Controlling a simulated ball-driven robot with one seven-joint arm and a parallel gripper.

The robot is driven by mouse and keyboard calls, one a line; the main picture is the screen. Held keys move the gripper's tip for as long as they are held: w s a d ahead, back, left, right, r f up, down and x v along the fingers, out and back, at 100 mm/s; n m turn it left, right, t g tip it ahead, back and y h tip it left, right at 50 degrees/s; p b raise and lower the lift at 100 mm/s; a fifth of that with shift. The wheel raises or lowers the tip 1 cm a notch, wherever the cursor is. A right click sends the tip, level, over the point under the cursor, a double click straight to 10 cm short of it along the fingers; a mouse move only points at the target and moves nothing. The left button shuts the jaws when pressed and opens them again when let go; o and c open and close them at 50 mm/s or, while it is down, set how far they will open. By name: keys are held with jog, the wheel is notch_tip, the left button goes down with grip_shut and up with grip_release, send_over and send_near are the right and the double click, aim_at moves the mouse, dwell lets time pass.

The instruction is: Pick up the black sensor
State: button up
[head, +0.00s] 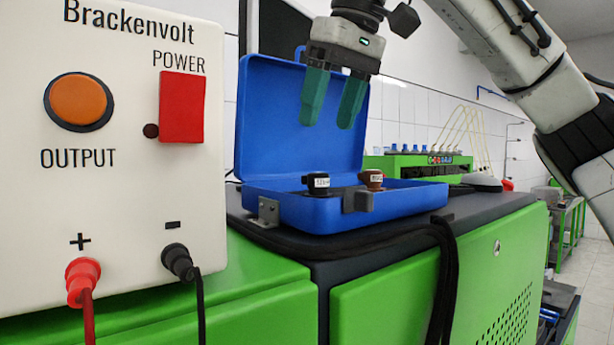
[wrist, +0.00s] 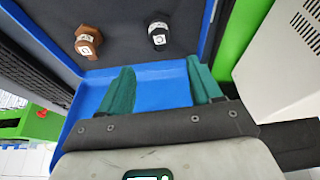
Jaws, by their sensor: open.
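The black sensor (head: 317,183) stands in the open blue case (head: 310,213), with a white label on its side. It also shows in the wrist view (wrist: 159,36), on the dark lining near the top. A brown sensor (head: 373,179) stands beside it to the right; in the wrist view the brown sensor (wrist: 88,42) is left of the black one. My gripper (head: 332,122) has green fingers, is open and empty, and hangs above the case, apart from both sensors. In the wrist view its fingers (wrist: 160,88) point toward the sensors. The lower parts of both sensors are hidden by the case front in the head view.
The case's raised lid (head: 290,120) stands behind the gripper. A white power supply (head: 120,200) with red and black plugs stands at the left. Black cables (head: 440,260) run along the green cabinet's front edge. A green rack (head: 415,166) with bottles stands behind.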

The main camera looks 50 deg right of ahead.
aim_at(317, 184)
jog(key=x, duration=0.4)
jog(key=shift+w, duration=0.1)
jog(key=shift+p+x, duration=0.8)
jog(key=shift+x, duration=1.8)
jog(key=shift+a, duration=0.15)
jog(key=shift+c, duration=0.3)
jog(key=c, duration=0.8)
jog(key=shift+c, duration=0.2)
